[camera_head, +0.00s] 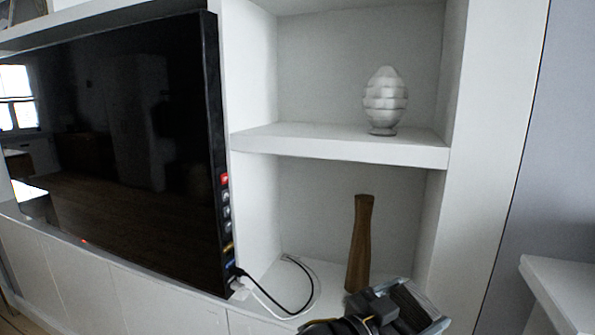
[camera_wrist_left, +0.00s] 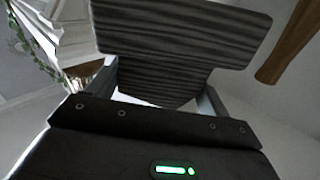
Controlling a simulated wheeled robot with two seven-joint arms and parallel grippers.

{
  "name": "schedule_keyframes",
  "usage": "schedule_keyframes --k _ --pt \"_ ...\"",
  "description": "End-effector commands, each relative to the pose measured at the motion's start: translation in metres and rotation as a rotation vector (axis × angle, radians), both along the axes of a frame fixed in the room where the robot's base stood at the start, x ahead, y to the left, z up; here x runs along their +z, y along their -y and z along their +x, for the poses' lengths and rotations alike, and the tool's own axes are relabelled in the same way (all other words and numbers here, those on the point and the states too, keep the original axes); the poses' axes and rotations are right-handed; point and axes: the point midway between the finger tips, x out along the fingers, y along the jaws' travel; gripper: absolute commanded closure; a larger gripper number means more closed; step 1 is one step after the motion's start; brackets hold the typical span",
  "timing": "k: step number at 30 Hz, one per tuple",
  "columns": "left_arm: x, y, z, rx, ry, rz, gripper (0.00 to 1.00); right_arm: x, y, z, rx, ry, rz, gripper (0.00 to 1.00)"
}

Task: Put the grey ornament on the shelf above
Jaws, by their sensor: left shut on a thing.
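My left gripper (camera_head: 396,306) is at the bottom of the head view, in front of the lower compartment. It is shut on a grey, finely striped thing, which I take as the grey ornament. In the left wrist view the ornament (camera_wrist_left: 182,45) shows as a broad dark grey ribbed piece between the fingers. Its full shape is hidden. The shelf above (camera_head: 330,146) is a white board across the alcove, higher than my gripper. My right gripper is not in view.
A pale ribbed egg-shaped ornament (camera_head: 385,100) stands on the right of the upper shelf. A tall brown wooden vase (camera_head: 360,243) stands below, close behind my gripper. Cables (camera_head: 290,290) lie left of it. A black television (camera_head: 120,150) borders the alcove. The upper shelf's left is free.

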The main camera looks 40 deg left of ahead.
Motion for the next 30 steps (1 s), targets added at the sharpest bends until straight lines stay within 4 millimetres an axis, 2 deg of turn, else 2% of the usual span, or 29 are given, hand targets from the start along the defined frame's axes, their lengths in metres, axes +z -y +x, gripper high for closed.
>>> schedule_keyframes --k 1,3,20,30 --pt "0.016 0.004 0.001 -0.026 0.015 0.020 0.45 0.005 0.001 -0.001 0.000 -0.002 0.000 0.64" --pt "0.027 0.012 0.000 -0.060 0.014 0.019 0.45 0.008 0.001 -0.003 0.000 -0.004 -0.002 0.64" --pt "0.091 0.055 -0.011 -0.272 0.006 0.000 0.45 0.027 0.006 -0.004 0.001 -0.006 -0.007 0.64" --pt "0.147 0.091 -0.025 -0.484 -0.004 -0.011 0.45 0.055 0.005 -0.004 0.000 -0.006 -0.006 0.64"
